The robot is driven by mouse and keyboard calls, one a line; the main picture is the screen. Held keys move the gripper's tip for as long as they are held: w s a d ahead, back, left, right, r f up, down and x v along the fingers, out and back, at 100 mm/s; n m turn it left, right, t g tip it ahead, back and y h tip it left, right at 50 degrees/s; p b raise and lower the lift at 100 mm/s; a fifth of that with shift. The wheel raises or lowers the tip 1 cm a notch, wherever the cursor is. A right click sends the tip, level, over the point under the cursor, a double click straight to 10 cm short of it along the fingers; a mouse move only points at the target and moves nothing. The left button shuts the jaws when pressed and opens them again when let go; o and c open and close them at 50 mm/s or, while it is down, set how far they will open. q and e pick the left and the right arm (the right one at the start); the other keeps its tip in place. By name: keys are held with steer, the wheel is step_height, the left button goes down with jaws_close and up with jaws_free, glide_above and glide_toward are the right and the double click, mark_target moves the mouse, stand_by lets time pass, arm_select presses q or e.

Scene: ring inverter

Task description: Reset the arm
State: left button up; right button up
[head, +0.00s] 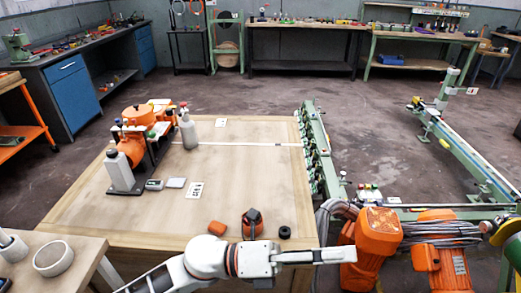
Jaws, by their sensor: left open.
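My left arm (205,257) comes in from the lower left, white with dark joints, and reaches across the front edge of the wooden table. My left gripper (338,255) points to the right, past the table's front right corner. It is open, and I see nothing held in it. It is close to the orange motors at the right in the picture, but I cannot tell the gap in depth. My right gripper is not in view.
The wooden table (245,185) bears an orange machine (133,145), bottles, an orange block (217,228), an orange-and-black tool (252,223) and a black ring (284,232). Orange motors (378,232) and a green rail frame (315,150) stand at right. The table's middle is mostly clear.

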arm_select(q)
steer(key=w+a+f+n+t+y, duration=0.1)
steer(key=w+a+n+t, duration=0.35)
steer(key=n+t, duration=0.3)
steer(key=w+a+f+n+t, duration=0.25)
steer(key=w+n+t, duration=0.3)
steer(key=n, duration=0.35)
steer(key=w+a+f+n+t+y, duration=0.2)
steer(key=a+f+n+t+y, duration=0.3)
steer(key=a+f+n+y, duration=0.6)
steer(key=s+a+f+n+g+y, duration=0.2)
steer(key=s+a+f+n, duration=0.3)
steer(key=f, duration=0.5)
steer(key=s+a+f+n+g+y, duration=0.3)
steer(key=s+a+f+n, duration=0.3)
steer(key=s+a+f, duration=0.2)
step_height(320, 180, down, 4)
steer(key=a+y, duration=0.1)
steer(key=a, duration=0.1)
steer(key=shift+a+r+g, duration=0.2)
steer(key=shift+a+g, duration=0.1)
